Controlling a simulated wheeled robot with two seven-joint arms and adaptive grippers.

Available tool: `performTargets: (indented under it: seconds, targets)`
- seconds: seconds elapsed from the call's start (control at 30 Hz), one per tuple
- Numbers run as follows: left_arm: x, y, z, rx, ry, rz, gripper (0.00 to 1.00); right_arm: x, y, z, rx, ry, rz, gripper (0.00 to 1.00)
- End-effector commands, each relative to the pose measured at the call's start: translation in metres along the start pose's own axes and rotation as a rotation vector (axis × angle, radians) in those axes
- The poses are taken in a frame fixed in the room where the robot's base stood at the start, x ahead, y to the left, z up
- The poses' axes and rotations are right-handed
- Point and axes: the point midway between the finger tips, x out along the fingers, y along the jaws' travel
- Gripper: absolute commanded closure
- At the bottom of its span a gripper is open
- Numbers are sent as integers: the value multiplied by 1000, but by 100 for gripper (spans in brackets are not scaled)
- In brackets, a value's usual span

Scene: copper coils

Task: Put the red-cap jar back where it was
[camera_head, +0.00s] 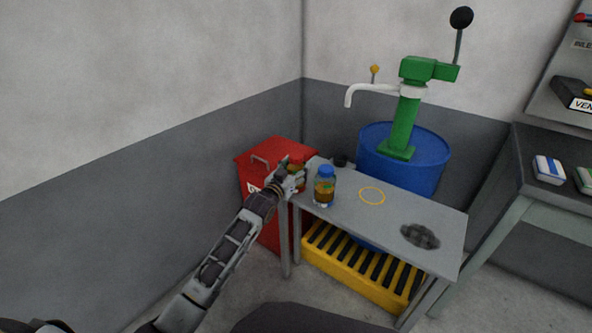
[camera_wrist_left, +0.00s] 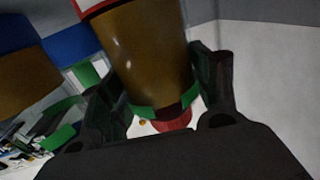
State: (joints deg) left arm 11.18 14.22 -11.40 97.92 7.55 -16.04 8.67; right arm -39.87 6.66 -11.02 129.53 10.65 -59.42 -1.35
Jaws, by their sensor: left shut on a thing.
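The red-cap jar (camera_head: 297,160), with its amber contents, is at the table's far left corner, partly hidden by my gripper. My left gripper (camera_head: 291,180) is shut on it. In the left wrist view the jar's brown body (camera_wrist_left: 147,58) fills the space between the dark fingers. I cannot tell whether the jar's base touches the table. A blue-cap jar (camera_head: 325,187) stands upright just right of my gripper. A yellow ring (camera_head: 372,204) is marked on the grey table (camera_head: 345,215), empty, right of the blue-cap jar. My right gripper is not in view.
A red bin (camera_head: 258,162) stands behind the gripper. A blue drum (camera_head: 430,177) with a green pump (camera_head: 405,125) stands behind the table. A small dark item (camera_head: 340,161) is at the back edge, and a dark round patch (camera_head: 420,236) at the right. A yellow grated tray (camera_head: 345,262) lies below.

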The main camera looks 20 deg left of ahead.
Motion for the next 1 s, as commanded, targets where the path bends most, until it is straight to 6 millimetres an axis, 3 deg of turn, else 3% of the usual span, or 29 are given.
performTargets:
  seconds: [0.37,0.4,0.57,1.0]
  targets:
    - [0,0,0,0,3,0,76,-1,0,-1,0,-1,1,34]
    - [0,0,2,0,1,0,37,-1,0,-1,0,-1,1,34]
    - [0,0,2,0,1,0,16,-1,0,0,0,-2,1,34]
    - [0,0,-1,0,1,0,16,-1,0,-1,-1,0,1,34]
